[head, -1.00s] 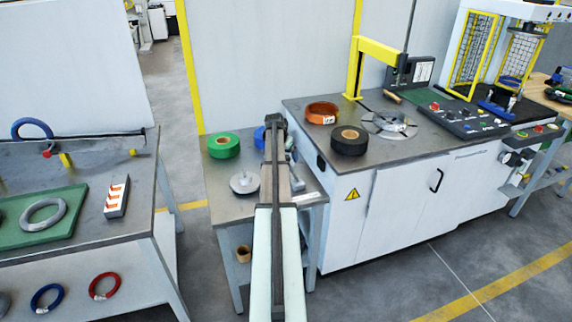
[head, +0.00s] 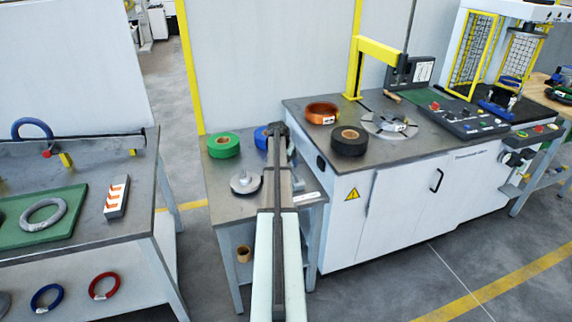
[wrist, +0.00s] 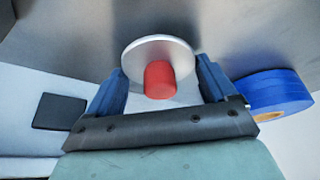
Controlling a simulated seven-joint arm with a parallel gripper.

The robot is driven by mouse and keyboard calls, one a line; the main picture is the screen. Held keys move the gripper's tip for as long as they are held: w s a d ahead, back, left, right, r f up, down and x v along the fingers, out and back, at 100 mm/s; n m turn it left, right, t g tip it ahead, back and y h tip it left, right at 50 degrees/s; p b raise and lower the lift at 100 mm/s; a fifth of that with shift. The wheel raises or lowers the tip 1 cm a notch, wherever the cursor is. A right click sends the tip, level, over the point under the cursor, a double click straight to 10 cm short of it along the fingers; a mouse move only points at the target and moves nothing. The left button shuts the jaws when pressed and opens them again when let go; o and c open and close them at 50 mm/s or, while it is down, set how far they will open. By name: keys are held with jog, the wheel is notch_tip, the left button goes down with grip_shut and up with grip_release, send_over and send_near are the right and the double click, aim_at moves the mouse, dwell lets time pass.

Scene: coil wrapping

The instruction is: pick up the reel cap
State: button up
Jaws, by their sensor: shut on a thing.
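The reel cap (wrist: 180,49), a silver disc with a red knob (wrist: 158,80), shows in the wrist view between my gripper's two blue fingers. My gripper (wrist: 160,72) is shut on it, with a finger at each side of the disc. The knob points toward the wrist camera. In the head view my arm reaches over the small grey table, and it hides the fingertips and the held cap.
A separate grey disc with a stub (head: 245,181) lies on the small table, left of my arm. A green roll (head: 223,145) and a blue roll (head: 261,138) are behind it; the blue one (wrist: 272,92) is close beside my right finger in the wrist view. A bench with a black roll (head: 348,141) stands right.

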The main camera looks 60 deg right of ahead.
jog(key=shift+c, duration=1.3)
jog(key=shift+r, duration=0.15)
